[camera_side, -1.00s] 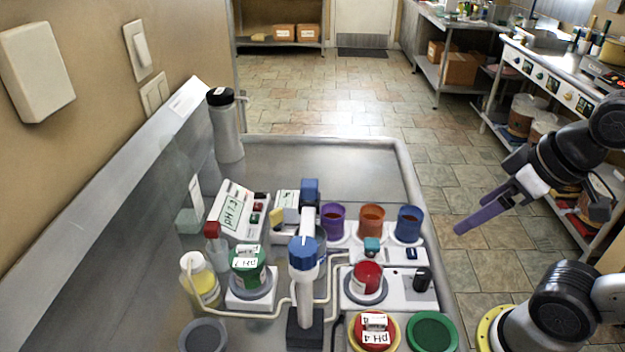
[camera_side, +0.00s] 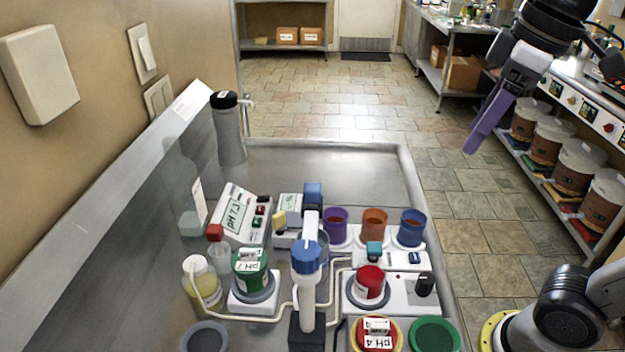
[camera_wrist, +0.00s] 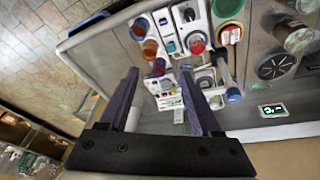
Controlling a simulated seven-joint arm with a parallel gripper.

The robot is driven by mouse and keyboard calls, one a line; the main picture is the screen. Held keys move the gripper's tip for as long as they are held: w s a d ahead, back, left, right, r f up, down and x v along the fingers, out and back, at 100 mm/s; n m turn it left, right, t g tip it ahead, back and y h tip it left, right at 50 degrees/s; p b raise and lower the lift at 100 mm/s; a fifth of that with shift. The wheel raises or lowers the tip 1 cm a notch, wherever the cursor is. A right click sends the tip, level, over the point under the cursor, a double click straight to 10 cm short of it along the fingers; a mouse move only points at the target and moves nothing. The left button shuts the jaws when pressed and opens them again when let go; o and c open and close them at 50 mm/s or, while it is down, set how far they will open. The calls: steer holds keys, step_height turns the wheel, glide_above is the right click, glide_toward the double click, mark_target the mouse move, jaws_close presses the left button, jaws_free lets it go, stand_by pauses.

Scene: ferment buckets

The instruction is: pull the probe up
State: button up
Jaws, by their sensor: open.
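A white post with a blue cap (camera_side: 306,257) rises from a black base (camera_side: 306,332) near the front middle of the bench. A white arm (camera_side: 311,222) runs back from it to a blue block (camera_side: 312,193), which looks like the probe's holder. The probe's lower part is mostly hidden behind the post, near a clear beaker. My gripper (camera_side: 471,148) has purple fingers, is raised right of the bench and touches nothing. In the wrist view my gripper (camera_wrist: 160,74) shows two fingers spread apart with nothing between them.
Purple (camera_side: 335,222), orange (camera_side: 374,222) and blue cups (camera_side: 412,226) stand right of the arm. A pH meter (camera_side: 238,212) and a tall flask (camera_side: 228,130) stand left. The bench's far part is clear.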

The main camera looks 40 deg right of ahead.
steer(key=w+a+r+n, duration=0.2)
steer(key=w+a+r, duration=0.1)
steer(key=w+r, duration=0.15)
steer(key=n+g, duration=0.3)
glide_above(313, 186)
step_height(313, 186, down, 2)
step_height(313, 186, down, 14)
steer(key=shift+r, duration=0.1)
jaws_close()
stand_by(1.1)
